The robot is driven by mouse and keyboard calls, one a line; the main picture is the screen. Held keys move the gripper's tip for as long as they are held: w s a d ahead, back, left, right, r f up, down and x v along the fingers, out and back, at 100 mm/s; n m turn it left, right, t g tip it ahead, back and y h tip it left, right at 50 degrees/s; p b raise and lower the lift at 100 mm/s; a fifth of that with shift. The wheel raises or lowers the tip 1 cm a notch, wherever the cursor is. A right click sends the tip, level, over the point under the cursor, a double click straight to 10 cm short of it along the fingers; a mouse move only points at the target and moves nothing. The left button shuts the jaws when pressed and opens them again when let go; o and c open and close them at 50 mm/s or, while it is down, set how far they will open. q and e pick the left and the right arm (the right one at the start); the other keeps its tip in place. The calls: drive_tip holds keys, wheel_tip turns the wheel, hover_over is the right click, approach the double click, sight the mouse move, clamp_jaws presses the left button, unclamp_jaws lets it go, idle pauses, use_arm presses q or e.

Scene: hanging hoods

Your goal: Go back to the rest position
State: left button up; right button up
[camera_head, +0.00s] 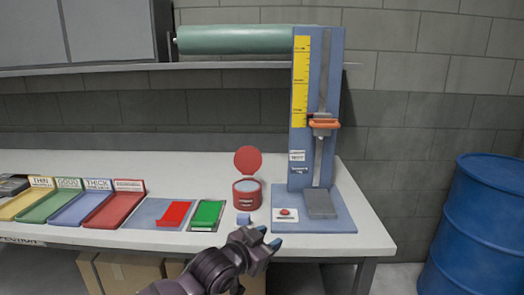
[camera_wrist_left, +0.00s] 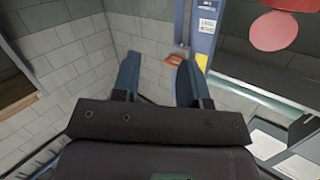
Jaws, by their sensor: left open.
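My left gripper (camera_head: 269,237) is in front of the table's front edge in the head view, below the red can. In the left wrist view its two blue fingers (camera_wrist_left: 158,80) stand apart with nothing between them. Behind them that view shows the grey wall and the orange handle (camera_wrist_left: 174,59) of the measuring stand, at a distance. My right gripper is in neither view.
A blue barrel (camera_head: 481,225) stands at right.

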use_arm(q)
drive_tip(key=s+a+f+n+t+y+p, duration=0.1)
drive_tip(key=s+a+f+n+t+y, duration=0.15)
drive_tip(key=s+a+f, duration=0.45)
drive_tip(key=s+a+f+n+t+y+p, duration=0.1)
drive_tip(key=s+a+f+n+y, duration=0.25)
drive_tip(key=s+a, duration=0.7)
drive_tip(key=s+a+f+n+g+y, duration=0.1)
drive_tip(key=s+a+f, duration=0.2)
drive_tip(key=s, duration=0.3)
drive_tip(key=s+a+f+n+g+y+p, duration=0.1)
drive_tip(key=s+a+f+g, duration=0.1)
drive_tip(key=s+a+f, duration=0.2)
drive_tip(key=s+a+f+n+g+y, duration=0.1)
drive_tip(key=s+a+f, duration=0.3)
drive_tip(key=s, duration=0.5)
drive_tip(key=shift+s+f+g+y, duration=0.2)
drive_tip(key=shift+f+g+y, duration=0.15)
drive_tip(key=shift+f+y, duration=0.25)
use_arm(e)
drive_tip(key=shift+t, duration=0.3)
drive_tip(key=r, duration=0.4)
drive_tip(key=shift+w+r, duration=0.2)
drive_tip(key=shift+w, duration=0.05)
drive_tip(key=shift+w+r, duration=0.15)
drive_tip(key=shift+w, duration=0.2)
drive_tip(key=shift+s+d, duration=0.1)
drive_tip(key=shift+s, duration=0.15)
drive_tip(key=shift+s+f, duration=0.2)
